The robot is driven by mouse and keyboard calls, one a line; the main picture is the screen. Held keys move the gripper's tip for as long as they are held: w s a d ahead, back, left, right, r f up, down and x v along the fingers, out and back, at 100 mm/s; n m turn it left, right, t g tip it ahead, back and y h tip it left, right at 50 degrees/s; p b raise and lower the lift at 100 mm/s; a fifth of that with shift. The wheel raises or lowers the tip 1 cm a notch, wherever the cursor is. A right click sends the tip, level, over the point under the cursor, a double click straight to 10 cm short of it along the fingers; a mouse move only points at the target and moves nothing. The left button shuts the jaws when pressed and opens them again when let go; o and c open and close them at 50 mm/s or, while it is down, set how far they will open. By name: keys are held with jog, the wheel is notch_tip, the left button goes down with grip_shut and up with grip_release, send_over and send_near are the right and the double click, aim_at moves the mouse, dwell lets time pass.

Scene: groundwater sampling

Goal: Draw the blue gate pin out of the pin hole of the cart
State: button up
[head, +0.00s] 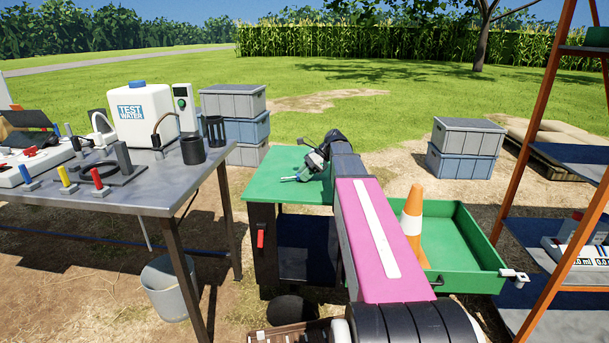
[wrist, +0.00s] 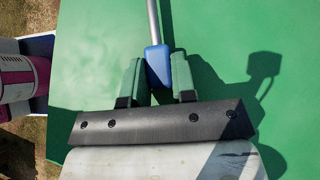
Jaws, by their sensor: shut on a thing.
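The blue gate pin shows in the wrist view as a blue block (wrist: 157,62) with a grey metal rod running up out of the frame. My gripper (wrist: 158,80) is shut on the blue block, with one green finger on each side. Behind it is the green surface of the cart, with a shadow on the right.
My arm crosses the middle of the head view. A green bin (head: 465,235) with an orange cone (head: 412,220) is at right, beside an orange-framed shelf (head: 540,120). A metal table (head: 150,190) with instruments stands at left. Grey and blue crates (head: 465,150) stand behind.

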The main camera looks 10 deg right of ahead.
jog(key=shift+s+a+f, duration=0.1)
jog(key=shift+s+f, duration=0.1)
jog(key=shift+f, duration=0.6)
jog(key=o, duration=0.9)
jog(key=shift+s, duration=0.1)
jog(key=shift+s+a, duration=0.1)
jog(key=shift+s, duration=0.05)
jog(key=shift+c, duration=0.7)
jog(key=shift+o, duration=0.8)
jog(key=v, duration=1.2)
jog(key=shift+w+a+r, duration=0.25)
jog(key=shift+w+r, duration=0.05)
jog(key=shift+w, duration=0.1)
